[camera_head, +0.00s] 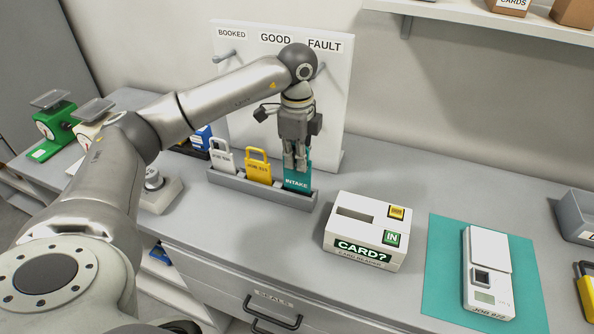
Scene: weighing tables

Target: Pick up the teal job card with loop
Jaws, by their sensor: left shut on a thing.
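The teal job card (297,181), marked INTAKE, stands upright in the right slot of a grey rack (262,193) on the counter. My left gripper (294,166) points down from above and is shut on the upper part of the teal card. The fingers hide the card's loop. The card's lower edge is still at the rack. My right gripper is not in view.
In the same rack stand a yellow card (258,168) and a white card (222,158). Behind is a white board (335,95) with pegs, labelled BOOKED, GOOD and FAULT. To the right are a white card reader (367,232) and a scale (487,270) on a teal mat (440,265).

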